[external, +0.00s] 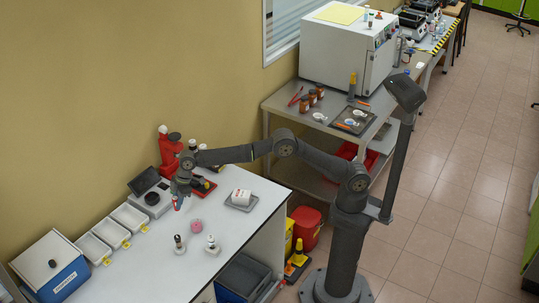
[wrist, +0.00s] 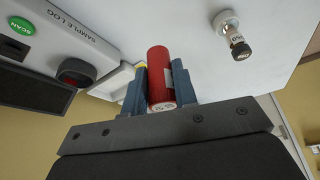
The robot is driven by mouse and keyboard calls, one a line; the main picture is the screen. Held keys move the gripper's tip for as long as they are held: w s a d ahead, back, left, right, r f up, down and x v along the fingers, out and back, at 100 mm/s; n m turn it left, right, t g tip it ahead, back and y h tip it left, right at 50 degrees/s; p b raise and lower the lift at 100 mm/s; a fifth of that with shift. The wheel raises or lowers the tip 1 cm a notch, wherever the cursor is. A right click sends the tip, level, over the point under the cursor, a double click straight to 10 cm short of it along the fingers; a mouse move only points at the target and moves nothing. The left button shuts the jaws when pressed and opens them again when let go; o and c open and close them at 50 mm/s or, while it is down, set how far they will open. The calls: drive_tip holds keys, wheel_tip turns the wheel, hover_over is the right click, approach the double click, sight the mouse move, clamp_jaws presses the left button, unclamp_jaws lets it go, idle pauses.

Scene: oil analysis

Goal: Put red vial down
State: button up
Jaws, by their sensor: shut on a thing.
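The red vial (wrist: 160,72) is between the two blue-grey fingers of my gripper (wrist: 160,88) in the wrist view. The vial is mostly hidden by the fingers there. I cannot tell whether its far end touches the bench. A small dark-capped vial on a pale round base (wrist: 233,38) stands apart to the right in the wrist view.
Two small vials (external: 179,243) (external: 211,243) and a pink disc (external: 196,223) are near my gripper. White trays (external: 129,217) lie to the left. The bench's front middle is clear.

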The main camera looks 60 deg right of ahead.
drive_tip(key=s+a+n, duration=0.2)
drive_tip(key=s+a, duration=0.9)
drive_tip(key=s, duration=0.2)
drive_tip(key=shift+g, duration=0.3)
drive_tip(key=s+a+f, duration=0.2)
drive_tip(key=a, duration=0.1)
drive_tip(key=s+a+f, duration=0.2)
drive_tip(key=a, duration=0.1)
drive_tip(key=s+a+f, duration=0.2)
drive_tip(key=a, duration=0.1)
drive_tip(key=shift+a+f, duration=0.1)
drive_tip(key=shift+s+a+f, duration=0.25)
drive_tip(key=shift+a+f, duration=0.1)
drive_tip(key=shift+a, duration=0.05)
drive_tip(key=shift+f, duration=1.95)
drive_tip(key=shift+f, duration=0.15)
drive_tip(key=o, duration=1)
